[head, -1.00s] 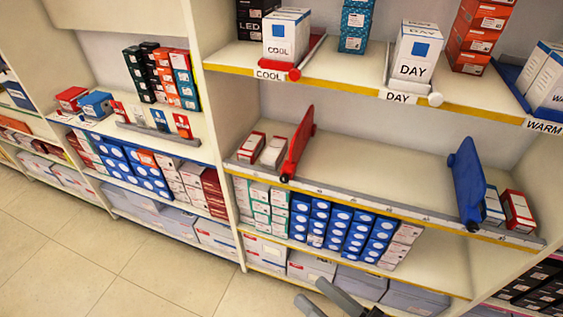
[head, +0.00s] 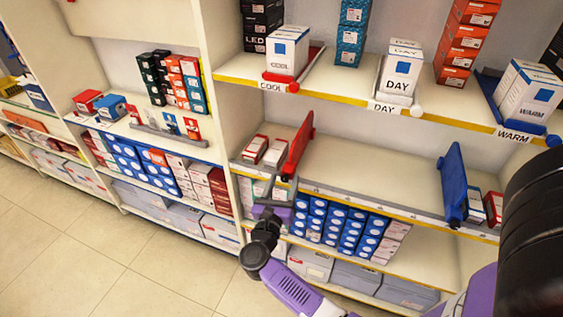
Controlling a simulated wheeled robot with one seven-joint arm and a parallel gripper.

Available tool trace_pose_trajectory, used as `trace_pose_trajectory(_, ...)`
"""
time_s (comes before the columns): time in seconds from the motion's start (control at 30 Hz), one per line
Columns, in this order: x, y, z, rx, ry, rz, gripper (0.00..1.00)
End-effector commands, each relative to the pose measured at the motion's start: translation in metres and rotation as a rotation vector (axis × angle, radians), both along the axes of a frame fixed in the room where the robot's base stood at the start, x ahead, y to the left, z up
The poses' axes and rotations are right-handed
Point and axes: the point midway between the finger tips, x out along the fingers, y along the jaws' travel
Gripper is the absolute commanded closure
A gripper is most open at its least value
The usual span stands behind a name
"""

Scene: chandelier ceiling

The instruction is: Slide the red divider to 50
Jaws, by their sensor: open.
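The red divider (head: 299,147) stands upright on the middle shelf, towards its left end, with two small red-and-white boxes (head: 265,150) to its left. Its front end meets the grey marked rail (head: 370,205) along the shelf edge. The rail's numbers are too small to read. My gripper (head: 275,184) is open in front of the rail, just below and left of the divider's front end. One finger appears close to that front end; I cannot tell whether they touch. Nothing shows between the fingers.
A blue divider (head: 454,184) stands near the shelf's right end with small boxes to its right. The shelf between the dividers is bare. Boxes marked COOL (head: 287,50), DAY (head: 401,70) and WARM (head: 528,95) stand above.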

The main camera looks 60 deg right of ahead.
Motion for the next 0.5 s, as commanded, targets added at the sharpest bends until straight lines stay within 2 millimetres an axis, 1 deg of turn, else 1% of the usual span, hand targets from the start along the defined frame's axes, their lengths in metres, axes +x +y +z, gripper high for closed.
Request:
trace_pose_trajectory(0.03, 0.004, -0.006, 0.001, 0.030, -0.048, -0.027, 0.45)
trace_pose_trajectory(0.2, 0.010, -0.017, -0.005, 0.097, -0.153, -0.085, 0.45)
trace_pose_trajectory(0.37, 0.011, -0.026, -0.006, 0.111, -0.176, -0.099, 0.45)
trace_pose_trajectory(0.5, 0.011, -0.046, -0.005, 0.110, -0.173, -0.100, 0.45)
